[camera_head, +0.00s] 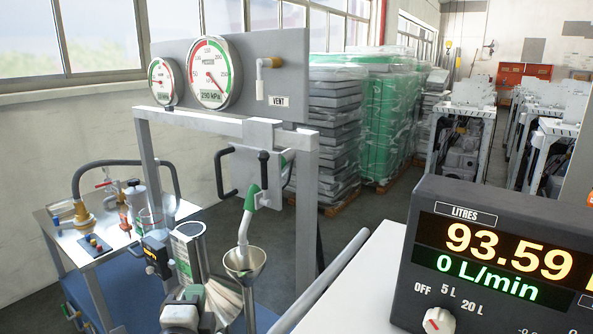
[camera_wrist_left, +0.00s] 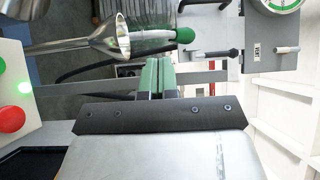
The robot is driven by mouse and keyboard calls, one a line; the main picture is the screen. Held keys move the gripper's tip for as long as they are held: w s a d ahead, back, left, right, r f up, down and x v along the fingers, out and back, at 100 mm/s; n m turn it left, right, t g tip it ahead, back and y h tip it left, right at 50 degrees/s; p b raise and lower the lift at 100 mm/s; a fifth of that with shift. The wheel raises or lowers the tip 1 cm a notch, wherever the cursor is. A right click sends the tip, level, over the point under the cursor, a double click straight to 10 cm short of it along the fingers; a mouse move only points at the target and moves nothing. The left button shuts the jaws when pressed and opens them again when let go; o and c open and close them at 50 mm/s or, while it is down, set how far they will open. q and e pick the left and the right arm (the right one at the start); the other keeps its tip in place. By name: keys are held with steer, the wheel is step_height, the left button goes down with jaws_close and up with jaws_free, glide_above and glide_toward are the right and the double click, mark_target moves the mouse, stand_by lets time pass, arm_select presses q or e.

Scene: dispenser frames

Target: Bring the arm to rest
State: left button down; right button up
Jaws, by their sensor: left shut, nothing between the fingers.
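My left gripper (camera_head: 197,291) is low in the head view, partly cut by the bottom edge and hard to make out against the clutter. In the left wrist view its two green fingers (camera_wrist_left: 157,73) are together with nothing between them. A metal funnel (camera_head: 245,264) stands close beyond it in the head view; it also shows in the left wrist view (camera_wrist_left: 109,39), apart from the fingers. A green-handled nozzle (camera_head: 270,195) points down at the funnel's mouth. My right gripper is in neither view.
A gauge panel (camera_head: 285,75) marked VENT stands on a grey frame (camera_head: 305,185). A litre meter (camera_head: 495,265) reads 93.59 and 0 L/min. A cluttered side table (camera_head: 95,250) stands left. A red button (camera_wrist_left: 10,119) shows in the wrist view. Wrapped pallets (camera_head: 385,110) stand behind.

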arm_select(q)
steer(key=s+a+f+n+g, duration=0.2)
steer(key=s+f+n+g, duration=0.65)
steer(key=s+f, duration=0.45)
steer(key=s+d+f+n+g+h, duration=0.1)
steer(key=s+f+n+g, duration=0.25)
steer(key=s, duration=0.45)
steer(key=s+f+n+g, duration=0.3)
steer(key=s+f, duration=0.1)
steer(key=s, duration=0.5)
step_height(320, 180, down, 27)
steer(key=g, duration=0.1)
steer(key=s+a+f+g, duration=0.1)
steer(key=s+a+f, duration=0.1)
steer(key=s+f, duration=1.3)
steer(key=shift+s+a+f, duration=0.3)
steer(key=shift+s+a, duration=0.05)
steer(key=shift+s, duration=0.4)
